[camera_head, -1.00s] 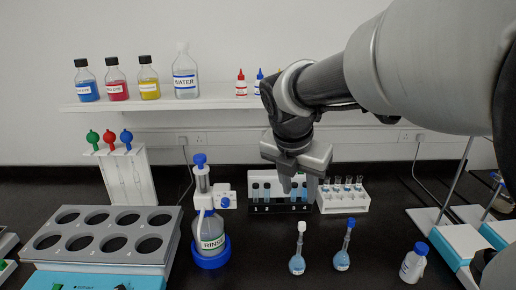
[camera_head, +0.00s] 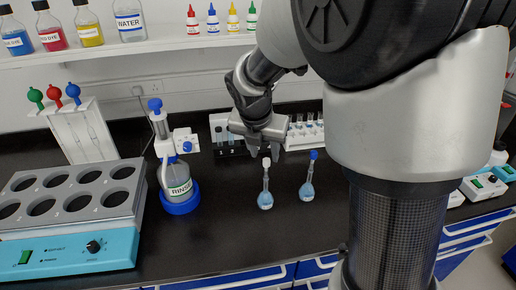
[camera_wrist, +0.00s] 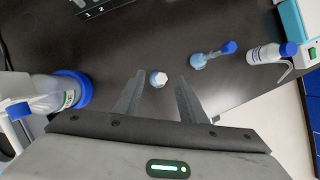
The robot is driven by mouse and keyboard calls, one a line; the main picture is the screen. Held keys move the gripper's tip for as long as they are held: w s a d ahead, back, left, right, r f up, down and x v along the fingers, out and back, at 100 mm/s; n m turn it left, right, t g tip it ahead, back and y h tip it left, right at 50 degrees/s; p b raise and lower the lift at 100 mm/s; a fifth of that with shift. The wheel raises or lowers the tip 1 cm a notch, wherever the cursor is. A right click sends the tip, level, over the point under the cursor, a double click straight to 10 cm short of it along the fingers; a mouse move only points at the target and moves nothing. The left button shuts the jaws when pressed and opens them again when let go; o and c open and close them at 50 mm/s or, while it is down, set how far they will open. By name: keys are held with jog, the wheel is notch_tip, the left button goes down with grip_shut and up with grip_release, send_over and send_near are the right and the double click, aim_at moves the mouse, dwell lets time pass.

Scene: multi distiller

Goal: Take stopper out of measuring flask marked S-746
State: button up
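Two small measuring flasks with blue liquid stand upright on the dark bench. One flask (camera_head: 265,200) has a white stopper (camera_head: 266,162); the other flask (camera_head: 307,191) has a blue stopper (camera_head: 313,155). I cannot read the mark S-746 on either. My gripper (camera_head: 264,154) points down over the white-stoppered flask, open and empty. In the wrist view the white stopper (camera_wrist: 158,79) shows between the two spread fingers, seen from above. I cannot tell whether the fingertips are level with it. The blue-stoppered flask (camera_wrist: 205,58) is outside the fingers, to the right.
A small vial rack (camera_head: 305,133) is close behind my gripper. A white squeeze bottle (camera_wrist: 266,54) is right of the flasks. A grey block with round wells (camera_head: 75,193) fills the left.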

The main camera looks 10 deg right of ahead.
aim_at(266, 160)
jog(key=x, duration=0.4)
jog(key=shift+s+f, duration=0.1)
jog(key=shift+s, duration=0.15)
grip_shut()
